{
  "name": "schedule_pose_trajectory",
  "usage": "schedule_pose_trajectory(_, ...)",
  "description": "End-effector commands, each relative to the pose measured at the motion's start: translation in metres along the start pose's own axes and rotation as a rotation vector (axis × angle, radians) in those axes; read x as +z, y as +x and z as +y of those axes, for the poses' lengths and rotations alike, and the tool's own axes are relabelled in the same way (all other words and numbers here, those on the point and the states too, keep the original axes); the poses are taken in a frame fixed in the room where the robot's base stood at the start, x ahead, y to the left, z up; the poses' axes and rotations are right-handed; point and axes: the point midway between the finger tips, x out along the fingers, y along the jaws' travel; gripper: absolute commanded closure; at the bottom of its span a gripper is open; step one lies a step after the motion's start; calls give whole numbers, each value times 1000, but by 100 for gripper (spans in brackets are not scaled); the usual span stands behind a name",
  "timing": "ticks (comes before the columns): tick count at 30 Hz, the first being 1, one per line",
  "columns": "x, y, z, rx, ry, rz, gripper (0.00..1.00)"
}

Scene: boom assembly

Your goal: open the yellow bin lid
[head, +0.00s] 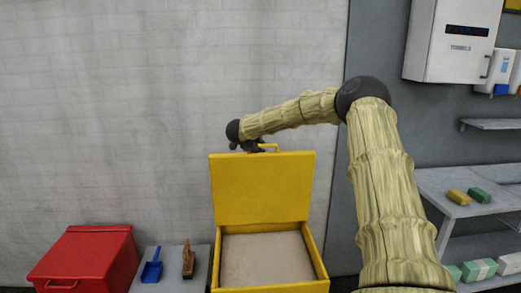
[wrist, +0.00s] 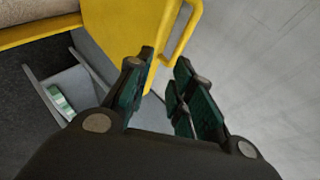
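The yellow bin (head: 318,262) stands in the head view with its lid (head: 262,190) raised upright at the back. A light, flat surface shows inside the bin. A yellow handle (head: 270,147) sits on the lid's top edge and also shows in the wrist view (wrist: 182,35). My gripper (head: 252,147) is at the lid's top edge, beside the handle. In the wrist view my gripper's fingers (wrist: 168,82) are apart with nothing between them, and the handle lies beyond the fingertips, outside the gap.
A red bin (head: 85,255) with a closed lid stands at the left. A blue scoop (head: 152,268) and a brown brush (head: 188,260) lie on a grey surface between the bins. At right are shelves (head: 470,185) with sponges and boxes, below a white wall cabinet (head: 452,40).

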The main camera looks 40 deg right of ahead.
Motion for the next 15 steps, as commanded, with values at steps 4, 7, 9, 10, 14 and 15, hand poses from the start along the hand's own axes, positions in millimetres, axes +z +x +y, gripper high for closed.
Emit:
schedule_pose_trajectory(4,0,-8,0,0,0,1,77)
schedule_pose_trajectory(7,-1,-10,0,0,0,1,77)
schedule_pose_trajectory(9,-1,-11,0,0,0,1,77)
schedule_pose_trajectory(10,-1,-11,0,0,0,1,77)
schedule_pose_trajectory(14,-1,-10,0,0,0,1,77)
schedule_pose_trajectory(15,0,-10,1,0,-1,1,84)
